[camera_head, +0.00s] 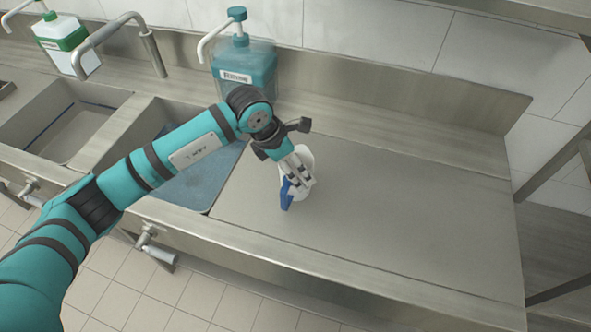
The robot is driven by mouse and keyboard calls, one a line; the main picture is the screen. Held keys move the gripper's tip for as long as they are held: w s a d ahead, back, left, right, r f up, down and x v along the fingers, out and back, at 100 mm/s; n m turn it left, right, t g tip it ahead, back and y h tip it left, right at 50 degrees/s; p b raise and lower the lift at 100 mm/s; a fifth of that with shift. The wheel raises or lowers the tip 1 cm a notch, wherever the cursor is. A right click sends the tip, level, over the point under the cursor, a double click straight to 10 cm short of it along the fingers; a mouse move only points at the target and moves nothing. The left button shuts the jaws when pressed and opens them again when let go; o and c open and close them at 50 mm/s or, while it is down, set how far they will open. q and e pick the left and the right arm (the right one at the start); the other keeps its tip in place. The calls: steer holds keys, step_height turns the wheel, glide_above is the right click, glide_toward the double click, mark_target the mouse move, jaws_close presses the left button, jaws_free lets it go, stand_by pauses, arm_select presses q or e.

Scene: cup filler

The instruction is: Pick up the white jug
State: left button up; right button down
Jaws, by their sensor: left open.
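The white jug (301,199) stands on the steel counter, just right of the sink. A blue part (287,193) shows at its front left. My left gripper (294,178) reaches in from the left and is right over the jug, hiding much of it. Its jaws are open at the jug's upper part. I cannot tell whether the fingers touch it. My right gripper is not in view.
The steel counter (400,222) is clear to the right. Two sink basins lie left, with a tap (150,50) behind. A teal pump bottle (245,68) stands at the back, and a green and white bottle (62,42) stands at the back left.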

arm_select(q)
steer(key=shift+d+f, duration=0.35)
steer(key=shift+f, duration=0.3)
steer(key=c, duration=1.1)
